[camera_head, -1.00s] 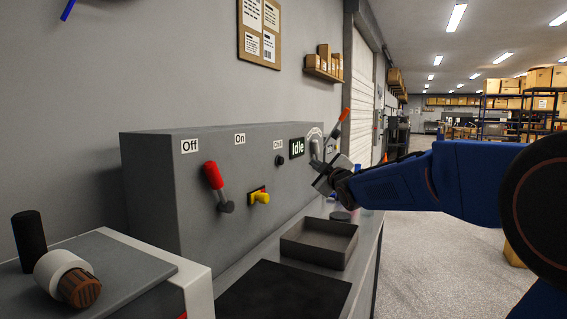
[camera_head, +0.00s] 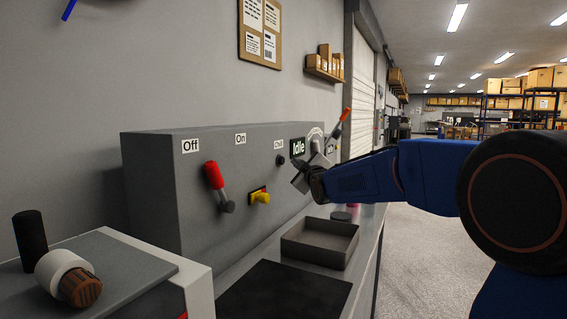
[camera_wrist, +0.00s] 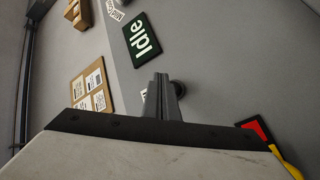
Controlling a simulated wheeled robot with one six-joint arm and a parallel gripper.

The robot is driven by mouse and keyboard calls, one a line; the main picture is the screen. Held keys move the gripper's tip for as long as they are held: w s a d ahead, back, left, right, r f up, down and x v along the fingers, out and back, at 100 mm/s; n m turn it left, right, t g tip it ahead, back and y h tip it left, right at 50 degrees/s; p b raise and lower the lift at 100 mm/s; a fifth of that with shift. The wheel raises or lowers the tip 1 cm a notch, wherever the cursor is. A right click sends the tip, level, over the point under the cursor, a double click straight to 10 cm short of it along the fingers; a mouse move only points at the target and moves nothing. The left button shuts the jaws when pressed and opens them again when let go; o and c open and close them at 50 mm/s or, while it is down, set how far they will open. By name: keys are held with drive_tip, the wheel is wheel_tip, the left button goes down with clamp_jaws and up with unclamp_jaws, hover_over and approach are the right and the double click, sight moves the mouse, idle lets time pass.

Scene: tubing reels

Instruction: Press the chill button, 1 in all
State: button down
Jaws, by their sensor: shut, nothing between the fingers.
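The chill button (camera_head: 280,160) is a small dark round knob on the grey panel (camera_head: 160,170), under a white label (camera_head: 278,145) that appears to read "Chill". In the wrist view the button (camera_wrist: 180,88) shows just beyond my fingertips, partly covered by them. My gripper (camera_head: 297,174) is shut and empty, to the right of and slightly below the button in the head view. In the wrist view my closed fingers (camera_wrist: 163,95) point toward the panel beside the button. I cannot tell whether they touch it. The Idle display (camera_head: 297,147) is right of the button.
A red-handled lever (camera_head: 214,176) and a yellow switch (camera_head: 260,197) are on the panel to the left. An orange-tipped lever (camera_head: 345,115) is at the right. An open grey tray (camera_head: 320,258) and a black mat (camera_head: 285,293) lie on the bench below.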

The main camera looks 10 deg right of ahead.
drive_tip(key=shift+w+a, duration=0.4)
drive_tip(key=shift+a, duration=0.2)
drive_tip(key=shift+w+a, duration=0.1)
drive_tip(key=shift+a, duration=0.05)
idle(1.7)
drive_tip(key=shift+w+a, duration=0.15)
drive_tip(key=shift+a, duration=0.1)
drive_tip(key=shift+w+a+r, duration=0.1)
drive_tip(key=shift+w+a, duration=0.3)
drive_tip(key=shift+a, duration=0.2)
idle(1.7)
drive_tip(key=shift+s+d, duration=0.65)
drive_tip(key=shift+d, duration=0.1)
drive_tip(key=shift+s+d, duration=0.75)
drive_tip(key=shift+d, duration=0.3)
drive_tip(key=shift+s+d, duration=0.7)
drive_tip(key=shift+d, duration=0.35)
